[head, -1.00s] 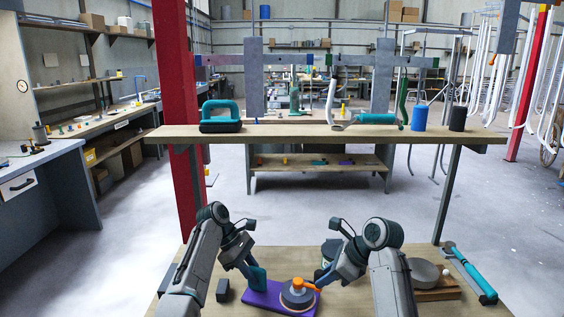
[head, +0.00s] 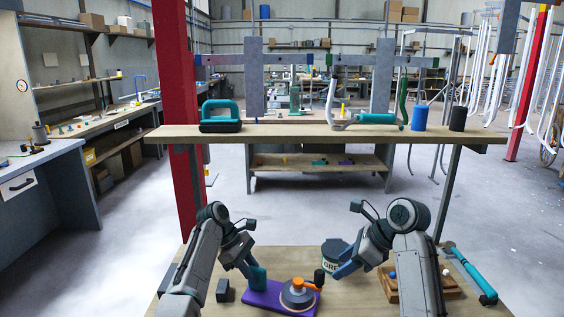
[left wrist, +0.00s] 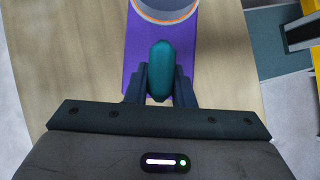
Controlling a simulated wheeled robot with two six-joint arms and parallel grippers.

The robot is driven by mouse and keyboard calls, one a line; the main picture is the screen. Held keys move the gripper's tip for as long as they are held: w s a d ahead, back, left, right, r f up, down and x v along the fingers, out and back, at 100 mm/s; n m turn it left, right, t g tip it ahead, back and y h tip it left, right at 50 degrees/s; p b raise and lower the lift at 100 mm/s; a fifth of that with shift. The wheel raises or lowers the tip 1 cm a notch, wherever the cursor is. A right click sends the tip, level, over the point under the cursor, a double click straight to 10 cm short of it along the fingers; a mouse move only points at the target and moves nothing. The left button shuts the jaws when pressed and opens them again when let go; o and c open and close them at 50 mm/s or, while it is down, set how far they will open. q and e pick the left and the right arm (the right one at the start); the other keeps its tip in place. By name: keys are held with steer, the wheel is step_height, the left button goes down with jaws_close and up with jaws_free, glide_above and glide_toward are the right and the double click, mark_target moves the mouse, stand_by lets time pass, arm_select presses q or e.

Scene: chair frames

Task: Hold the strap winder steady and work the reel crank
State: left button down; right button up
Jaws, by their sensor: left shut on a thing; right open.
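The strap winder has a flat purple base (head: 262,298) on the bench, with a round grey reel (head: 297,297) at its right part. An orange crank (head: 305,285) lies on top of the reel, and its black knob (head: 319,277) stands up at the right end. My left gripper (head: 255,275) is shut on the upright teal handle (left wrist: 161,70) at the left of the base. The left wrist view also shows the purple base (left wrist: 132,60) and the reel's edge (left wrist: 166,10). My right gripper (head: 340,271) is open, just right of the knob and apart from it.
A labelled tin (head: 333,249) stands behind the knob, close to my right gripper. A small dark block (head: 223,290) sits left of the base. A wooden tray (head: 450,289), partly behind my right arm, and a teal-handled tool (head: 472,273) lie at right. A shelf (head: 290,133) spans above the bench.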

arm_select(q)
steer(key=shift+f, duration=0.15)
steer(key=c, duration=1.5)
jaws_free()
steer(key=o, duration=0.3)
steer(key=shift+o, duration=0.2)
steer(key=shift+a+r, duration=0.1)
steer(key=shift+r, duration=0.1)
steer(key=v, duration=0.7)
steer(key=shift+a, duration=0.1)
